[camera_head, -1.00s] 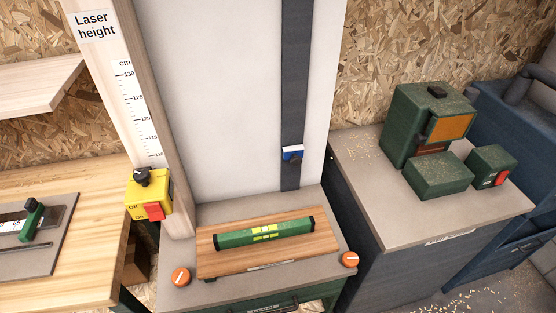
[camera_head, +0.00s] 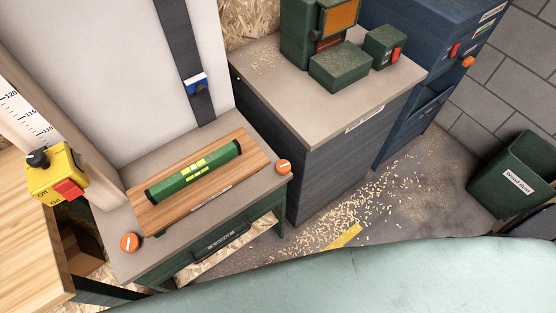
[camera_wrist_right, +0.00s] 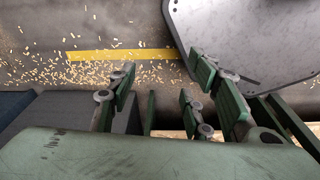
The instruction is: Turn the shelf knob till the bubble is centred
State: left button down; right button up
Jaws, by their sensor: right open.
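A green spirit level (camera_head: 195,170) with yellow-green vials lies on a wooden shelf board (camera_head: 225,165) on a grey bench. The bubble is too small to make out. One orange knob (camera_head: 131,242) with a pale line is at the bench's front left corner, another orange knob (camera_head: 284,166) at its right end. In the right wrist view my right gripper (camera_wrist_right: 160,90) is open and empty, its fingers spread above the floor and clear of the knobs. My left gripper is in neither view.
A yellow switch box (camera_head: 58,177) with a red paddle stands left of the bench. A cabinet with a green machine (camera_head: 340,66) is to the right. Wood chips (camera_head: 375,205) litter the floor. A green waste bin (camera_head: 515,175) stands at far right. A grey plate (camera_wrist_right: 245,40) shows in the wrist view.

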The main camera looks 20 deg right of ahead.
jog(key=w+a+r+t, duration=0.1)
jog(key=w+a+r, duration=0.1)
jog(key=w+r, duration=0.6)
jog(key=w+a+r+y, duration=0.1)
jog(key=w+r, duration=0.2)
jog(key=r, duration=0.9)
jog(key=w+a+r+t, duration=0.1)
jog(key=w+a+r, duration=0.1)
jog(key=w+r, duration=0.6)
jog(key=w+a+r+n+y, duration=0.2)
jog(key=w+a+r+n, duration=0.25)
jog(key=a+r, duration=0.4)
notch_tip(320, 180, up, 4)
jog(key=n+g+h, duration=0.3)
jog(key=n, duration=0.2)
send_over(284, 164)
notch_tip(284, 164, down, 8)
jog(key=shift+r, duration=0.15)
jog(key=shift+c, duration=0.3)
